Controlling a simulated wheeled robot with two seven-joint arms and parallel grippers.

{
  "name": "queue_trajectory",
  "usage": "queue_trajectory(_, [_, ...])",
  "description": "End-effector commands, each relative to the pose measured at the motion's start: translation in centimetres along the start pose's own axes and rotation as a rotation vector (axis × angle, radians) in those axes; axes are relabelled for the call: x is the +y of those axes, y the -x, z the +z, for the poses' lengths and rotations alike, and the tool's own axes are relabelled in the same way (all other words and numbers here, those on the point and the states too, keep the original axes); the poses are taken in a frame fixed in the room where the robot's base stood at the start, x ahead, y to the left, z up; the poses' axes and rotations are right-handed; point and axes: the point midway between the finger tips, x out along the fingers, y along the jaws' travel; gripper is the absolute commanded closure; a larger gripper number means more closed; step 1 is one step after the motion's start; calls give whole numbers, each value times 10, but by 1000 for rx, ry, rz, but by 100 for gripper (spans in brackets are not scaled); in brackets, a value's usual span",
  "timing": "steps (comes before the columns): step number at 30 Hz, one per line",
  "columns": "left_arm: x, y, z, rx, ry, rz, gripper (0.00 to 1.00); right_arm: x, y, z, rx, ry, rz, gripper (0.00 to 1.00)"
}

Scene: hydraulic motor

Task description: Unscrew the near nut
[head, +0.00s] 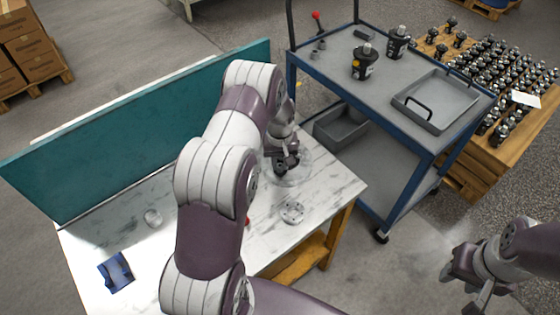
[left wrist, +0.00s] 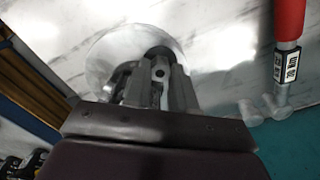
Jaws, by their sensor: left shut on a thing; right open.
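My left gripper (head: 285,166) points down over a pale round disc (head: 300,172) at the right end of the marble-topped table. In the left wrist view its fingers (left wrist: 160,78) are shut on a small grey part with a dark hole, which I take for the near nut (left wrist: 160,72). A dark round part (left wrist: 160,52) shows just beyond the fingertips, above the disc (left wrist: 105,58). The fingers hide most of the nut, and no second nut can be made out. My right gripper (head: 468,282) is open and empty, off the table at the lower right.
A metal flange (head: 292,212) lies on the table (head: 270,238). A blue part (head: 116,272) and a grey round part (head: 153,217) lie at left. A teal panel (head: 130,135) borders the back. A blue cart (head: 385,85) stands close behind. A red-handled tool (left wrist: 289,30) shows in the wrist view.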

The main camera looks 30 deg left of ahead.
Motion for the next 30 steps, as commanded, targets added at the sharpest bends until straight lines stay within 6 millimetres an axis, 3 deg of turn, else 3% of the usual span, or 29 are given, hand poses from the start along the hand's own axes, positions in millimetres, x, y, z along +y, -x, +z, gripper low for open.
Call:
queue_trajectory(2, [0,0,0,0,-1,0,100,0,0,0,0,0,0,57])
queue_trajectory(3, [0,0,0,0,-2,0,64,0,0,0,0,0,0,57])
queue_trajectory(13, [0,0,0,0,-43,0,64,0,0,0,0,0,0,57])
queue_trajectory(22, [0,0,0,0,-777,0,64,0,0,0,0,0,0,57])
queue_trajectory(25, [0,0,0,0,-889,0,64,0,0,0,0,0,0,57])
queue_trajectory(30, [0,0,0,0,-908,0,64,0,0,0,0,0,0,57])
